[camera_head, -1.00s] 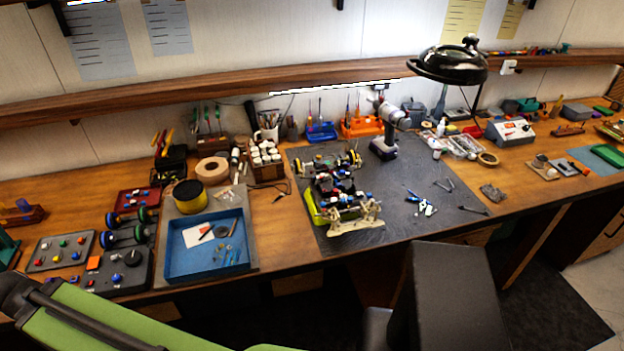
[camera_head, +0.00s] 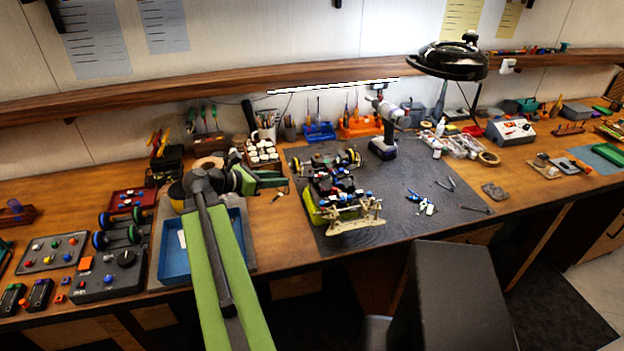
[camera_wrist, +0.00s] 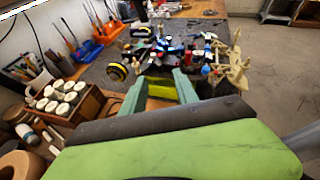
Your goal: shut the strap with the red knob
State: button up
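The racecar (camera_head: 338,190) stands on the dark mat, a chassis with black, blue and white parts, yellow-rimmed wheels and a pale bumper. It also shows in the wrist view (camera_wrist: 180,52).
A blue tray (camera_head: 174,262) lies under my arm. A wooden box of white-capped jars (camera_head: 262,155) stands behind my gripper. A drill (camera_head: 383,135) and a black lamp (camera_head: 447,62) stand behind and right. The mat (camera_head: 400,215) right of the car holds a few tools.

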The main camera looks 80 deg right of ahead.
aim_at(318, 178)
jog(key=b+x, duration=0.5)
jog(key=x, duration=0.8)
jog(key=shift+s+d+f, duration=0.2)
jog(key=shift+s+f, duration=0.05)
jog(key=shift+f, duration=0.1)
jog(key=shift+s+d+f, duration=0.1)
jog(key=shift+s+d, duration=0.3)
grip_shut()
